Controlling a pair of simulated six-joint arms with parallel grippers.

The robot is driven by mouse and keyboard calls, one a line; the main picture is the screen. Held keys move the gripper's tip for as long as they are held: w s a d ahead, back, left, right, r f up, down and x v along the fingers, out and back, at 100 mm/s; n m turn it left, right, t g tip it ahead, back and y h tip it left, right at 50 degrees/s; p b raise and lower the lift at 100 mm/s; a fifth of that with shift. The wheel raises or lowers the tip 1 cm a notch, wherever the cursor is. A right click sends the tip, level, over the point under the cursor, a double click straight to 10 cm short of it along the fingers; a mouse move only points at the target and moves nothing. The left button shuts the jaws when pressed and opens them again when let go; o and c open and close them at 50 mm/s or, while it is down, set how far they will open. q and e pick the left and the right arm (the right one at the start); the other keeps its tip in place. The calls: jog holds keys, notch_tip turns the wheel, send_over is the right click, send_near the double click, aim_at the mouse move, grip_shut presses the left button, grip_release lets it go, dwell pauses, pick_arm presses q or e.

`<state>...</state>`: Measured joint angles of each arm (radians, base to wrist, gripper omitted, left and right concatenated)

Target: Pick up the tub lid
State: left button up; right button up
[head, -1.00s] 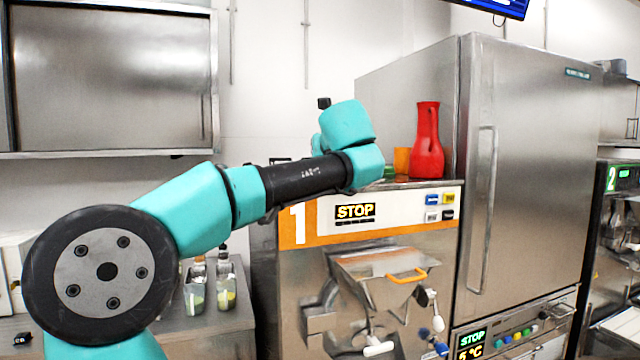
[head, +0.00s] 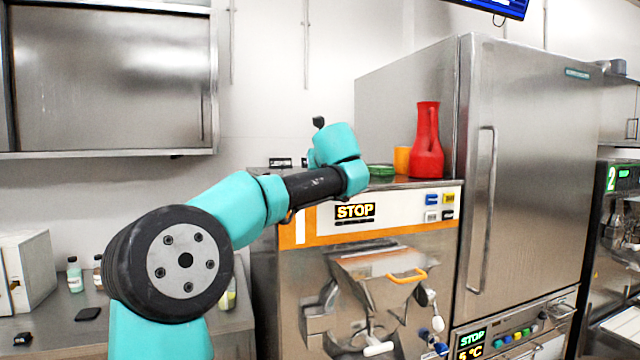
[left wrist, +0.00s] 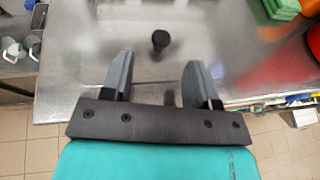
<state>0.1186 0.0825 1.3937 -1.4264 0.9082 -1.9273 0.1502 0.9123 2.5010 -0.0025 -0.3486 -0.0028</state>
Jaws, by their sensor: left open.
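My left gripper (left wrist: 158,72) is open and empty in the left wrist view, its two dark fingers apart above a steel top. A small round black knob-like piece (left wrist: 160,40) shows beyond and between the fingertips, apart from them. A flat green object (head: 381,170) lies on top of machine 1 in the head view; it also shows at the top right of the left wrist view (left wrist: 280,8). I cannot tell for sure whether either is the tub lid. In the head view the arm's wrist hides the left fingers. My right gripper is not in view.
Machine 1 (head: 385,222) carries an orange container (head: 402,160) and a tall red jug (head: 427,142) on its top, right of my wrist. A steel counter (head: 60,325) with small bottles is at left.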

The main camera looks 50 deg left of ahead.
pick_arm(q)
jog(key=x, duration=0.5)
jog(key=shift+w, duration=0.15)
jog(key=c, duration=1)
jog(key=shift+r, duration=0.2)
jog(key=shift+r, duration=1.6)
jog(key=s+d+r, duration=0.1)
jog(key=s+d, duration=0.9)
jog(key=d, duration=0.2)
jog(key=shift+s+r, duration=0.25)
jog(key=shift+s, duration=0.05)
